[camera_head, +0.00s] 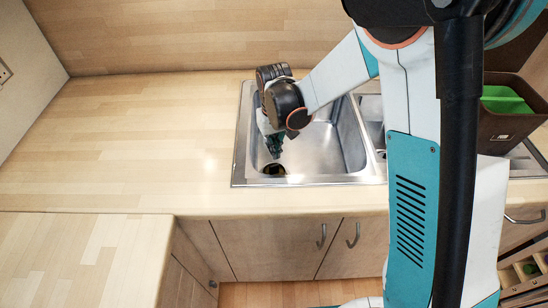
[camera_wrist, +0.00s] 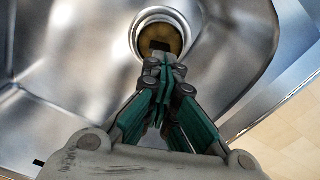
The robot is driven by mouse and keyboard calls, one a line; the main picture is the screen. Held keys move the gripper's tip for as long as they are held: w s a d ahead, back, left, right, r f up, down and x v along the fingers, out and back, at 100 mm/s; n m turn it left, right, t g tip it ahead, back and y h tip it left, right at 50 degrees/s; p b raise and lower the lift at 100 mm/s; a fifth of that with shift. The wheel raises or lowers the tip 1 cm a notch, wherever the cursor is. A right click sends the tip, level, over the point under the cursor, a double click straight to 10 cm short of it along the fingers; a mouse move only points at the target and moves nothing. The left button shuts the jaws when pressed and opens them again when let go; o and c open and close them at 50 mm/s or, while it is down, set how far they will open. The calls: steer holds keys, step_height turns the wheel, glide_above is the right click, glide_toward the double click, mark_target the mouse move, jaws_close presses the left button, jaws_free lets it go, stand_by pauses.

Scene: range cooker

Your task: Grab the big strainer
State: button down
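A round, brownish-gold piece that looks like the strainer (camera_wrist: 175,38) sits within the metal ring of the sink drain in the wrist view. In the head view it shows as a small dark and gold patch (camera_head: 274,170) near the front of the left basin. My gripper (camera_wrist: 160,62) points down into the basin, and its fingertips overlap the near part of the gold piece. The fingers are drawn together. Whether they touch the piece is hidden. In the head view my gripper (camera_head: 275,151) is just behind the drain.
The steel sink (camera_head: 330,145) has walls close around my gripper, with a second basin to the right. A brown bin with a green item (camera_head: 507,99) stands at the right. The wooden counter (camera_head: 140,140) to the left is bare. Cabinets (camera_head: 265,245) are below.

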step_height(320, 180, up, 8)
steer(key=p, duration=0.1)
steer(key=shift+p, duration=0.4)
steer(key=c, duration=2.3)
jaws_free()
steer(key=o, duration=1.8)
steer(key=shift+r, duration=0.1)
